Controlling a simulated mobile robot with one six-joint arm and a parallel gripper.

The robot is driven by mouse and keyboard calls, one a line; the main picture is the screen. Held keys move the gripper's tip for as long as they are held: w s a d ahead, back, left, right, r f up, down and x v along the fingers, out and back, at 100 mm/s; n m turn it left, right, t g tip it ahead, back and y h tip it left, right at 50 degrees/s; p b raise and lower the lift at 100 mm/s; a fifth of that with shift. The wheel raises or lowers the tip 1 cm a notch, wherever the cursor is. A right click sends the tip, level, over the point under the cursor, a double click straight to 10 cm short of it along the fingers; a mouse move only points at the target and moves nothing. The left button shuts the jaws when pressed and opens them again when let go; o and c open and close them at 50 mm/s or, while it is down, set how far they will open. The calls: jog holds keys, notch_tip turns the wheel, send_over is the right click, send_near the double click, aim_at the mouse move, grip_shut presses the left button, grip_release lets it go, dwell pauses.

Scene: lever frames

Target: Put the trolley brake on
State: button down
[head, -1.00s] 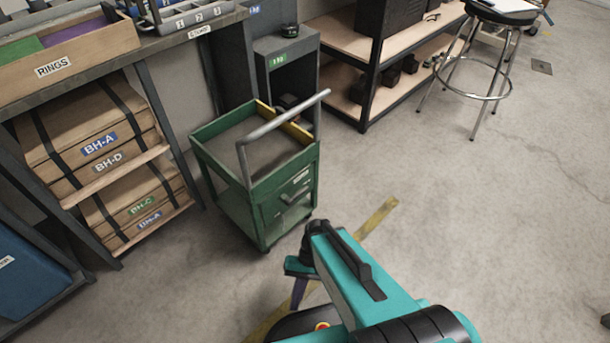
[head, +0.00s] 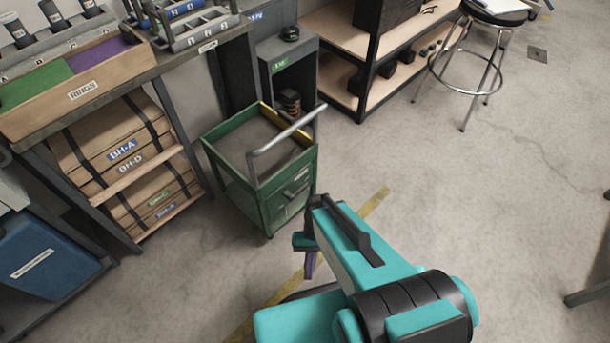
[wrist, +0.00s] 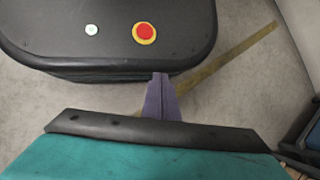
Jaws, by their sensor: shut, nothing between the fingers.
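The green trolley (head: 230,176) stands on the floor left of centre in the head view, with a grey tubular handle (head: 285,133) over its tray. A small dark lever-like part (head: 297,190) shows on its near panel; its exact position is too small to tell. My gripper (head: 309,274) is in front of the trolley, low in the picture, partly hidden by my teal arm and apart from the trolley. Its purple fingers (wrist: 160,78) are together and empty in the wrist view, where I cannot make out the trolley.
A workbench (head: 185,55) with boxes on shelves below stands to the left, and a blue bin (head: 50,255) at lower left. A shelf rack (head: 345,45) and a stool (head: 480,60) stand behind. A yellow line (head: 372,202) crosses the floor. Floor on the right is mostly open.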

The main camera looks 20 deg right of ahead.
jog(key=s+d+r+h+p, duration=0.1)
jog(key=d+r+p, duration=0.2)
jog(key=r+p, duration=0.8)
jog(key=d+r+n+h+p, duration=0.1)
jog(key=d+r+h+p, duration=0.1)
jog(key=r+p, duration=0.8)
jog(key=p, duration=0.3)
jog(key=shift+s+d+r+t, duration=0.35)
jog(key=shift+d+t, duration=0.05)
jog(key=shift+d, duration=0.15)
